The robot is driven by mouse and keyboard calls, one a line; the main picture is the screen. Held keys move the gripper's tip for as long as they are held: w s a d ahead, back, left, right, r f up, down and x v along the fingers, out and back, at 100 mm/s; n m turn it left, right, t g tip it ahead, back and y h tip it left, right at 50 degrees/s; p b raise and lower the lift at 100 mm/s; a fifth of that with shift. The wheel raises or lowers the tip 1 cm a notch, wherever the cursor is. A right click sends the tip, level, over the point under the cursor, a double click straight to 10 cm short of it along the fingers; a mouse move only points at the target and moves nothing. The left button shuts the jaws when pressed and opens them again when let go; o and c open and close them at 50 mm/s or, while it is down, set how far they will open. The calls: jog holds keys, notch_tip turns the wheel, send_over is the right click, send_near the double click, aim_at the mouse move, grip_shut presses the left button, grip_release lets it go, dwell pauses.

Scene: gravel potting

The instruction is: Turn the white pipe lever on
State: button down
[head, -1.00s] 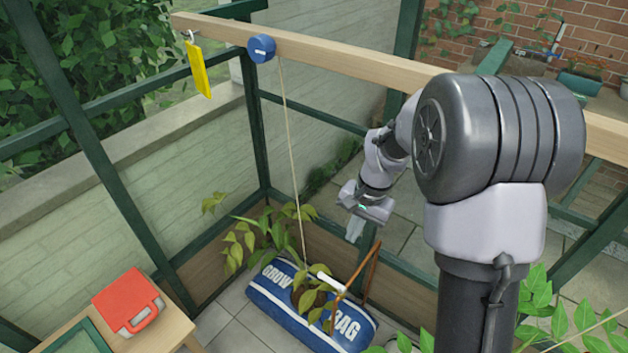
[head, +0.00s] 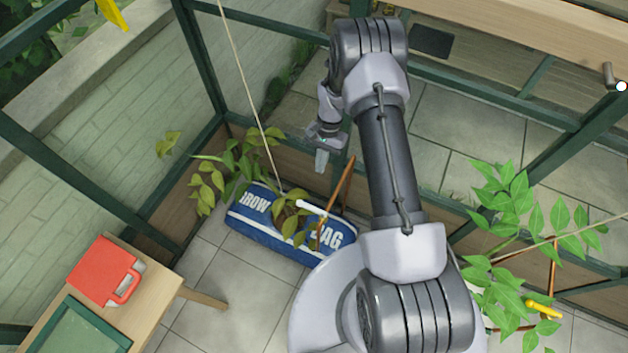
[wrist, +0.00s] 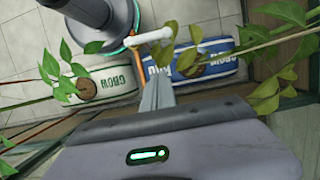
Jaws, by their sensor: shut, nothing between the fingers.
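The white pipe lever (head: 311,207) is a short white bar by a thin copper-brown pipe (head: 341,195), just above the blue grow bag (head: 262,232). In the wrist view the lever (wrist: 153,37) lies ahead of the fingertips, slightly left of them. My gripper (head: 320,160) is up and behind the lever in the head view, pointing down, with a gap between them. In the wrist view its fingers (wrist: 157,85) are together and hold nothing. Leaves and the pipe partly crowd the lever.
A plant with yellowish leaves (head: 208,183) and a taut string stand around the grow bag. At right are a green plant (head: 520,215) and a yellow lever (head: 543,310). A red case (head: 103,270) sits on a wooden table (head: 150,300). Tiled floor between is clear.

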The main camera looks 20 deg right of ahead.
aim_at(306, 204)
jog(key=s+a+f+b, duration=0.1)
jog(key=s+a+f, duration=0.1)
jog(key=f, duration=0.2)
jog(key=s+a+f+b, duration=0.2)
jog(key=f, duration=0.3)
jog(key=shift+s+a+f, duration=0.2)
jog(key=shift+s+a, duration=0.05)
jog(key=shift+a, duration=0.05)
jog(key=shift+a, duration=0.1)
jog(key=a+n, duration=0.1)
jog(key=n, duration=0.1)
jog(key=s+a+n+h+b, duration=0.1)
jog(key=n, duration=0.1)
jog(key=shift+s+g, duration=0.1)
jog(key=shift+g, duration=0.3)
jog(key=s+a+n+h, duration=0.2)
jog(key=s+n, duration=0.5)
jog(key=n, duration=0.6)
jog(key=shift+t+h, duration=0.3)
jog(key=shift+h, duration=0.5)
jog(key=shift+s, duration=0.25)
